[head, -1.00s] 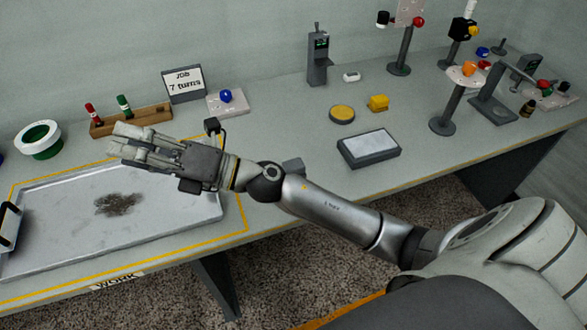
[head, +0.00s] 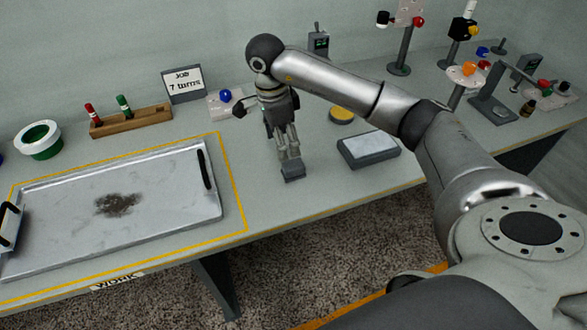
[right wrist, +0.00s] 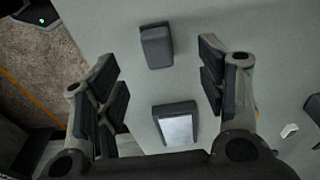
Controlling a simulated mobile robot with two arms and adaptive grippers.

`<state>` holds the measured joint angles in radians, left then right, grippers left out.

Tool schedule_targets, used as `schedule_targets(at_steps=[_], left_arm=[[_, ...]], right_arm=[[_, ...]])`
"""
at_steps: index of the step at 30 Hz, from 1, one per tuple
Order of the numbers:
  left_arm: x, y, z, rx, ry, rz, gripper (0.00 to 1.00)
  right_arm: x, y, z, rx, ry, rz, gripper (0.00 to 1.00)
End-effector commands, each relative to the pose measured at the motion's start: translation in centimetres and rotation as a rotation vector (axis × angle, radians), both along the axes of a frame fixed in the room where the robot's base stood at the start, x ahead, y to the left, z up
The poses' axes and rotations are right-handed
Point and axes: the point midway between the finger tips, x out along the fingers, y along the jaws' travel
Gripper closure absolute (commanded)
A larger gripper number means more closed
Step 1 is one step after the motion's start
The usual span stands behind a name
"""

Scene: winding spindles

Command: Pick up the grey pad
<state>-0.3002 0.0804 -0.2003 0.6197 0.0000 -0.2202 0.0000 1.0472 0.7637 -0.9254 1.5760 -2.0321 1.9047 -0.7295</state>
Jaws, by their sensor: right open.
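The grey pad (head: 292,172) is a small dark grey block on the bench, right of the yellow-outlined work area. In the right wrist view the grey pad (right wrist: 156,46) lies between the lines of the two fingers, beyond their tips. My right gripper (head: 289,153) points down above the pad, its fingers partly overlapping it in the head view. In the right wrist view the gripper (right wrist: 160,65) is open and empty, with fingers wide apart. I cannot tell the exact height above the pad. My left gripper is not in view.
A dark box with a light top (head: 368,148) stands right of the pad; it also shows in the right wrist view (right wrist: 177,128). A metal tray (head: 160,205) with black handles lies left. A yellow disc (head: 341,114) is behind. The bench's front edge is near the pad.

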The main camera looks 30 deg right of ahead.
Motion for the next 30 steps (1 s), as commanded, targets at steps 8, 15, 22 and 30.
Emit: schedule_targets(at_steps=[8,15,22,30], left_arm=[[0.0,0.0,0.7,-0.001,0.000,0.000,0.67],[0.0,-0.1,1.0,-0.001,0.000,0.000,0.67],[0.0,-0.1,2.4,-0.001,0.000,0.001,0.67],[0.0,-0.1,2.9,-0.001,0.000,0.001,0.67]], right_arm=[[-0.4,-1.5,-2.8,-0.037,0.017,-0.010,0.35],[-0.4,-1.8,-5.2,-0.035,0.012,-0.009,0.35],[-1.1,-2.1,-7.5,-0.034,0.016,-0.010,0.35],[-1.2,-2.4,-10.3,-0.033,0.011,-0.008,0.35]])
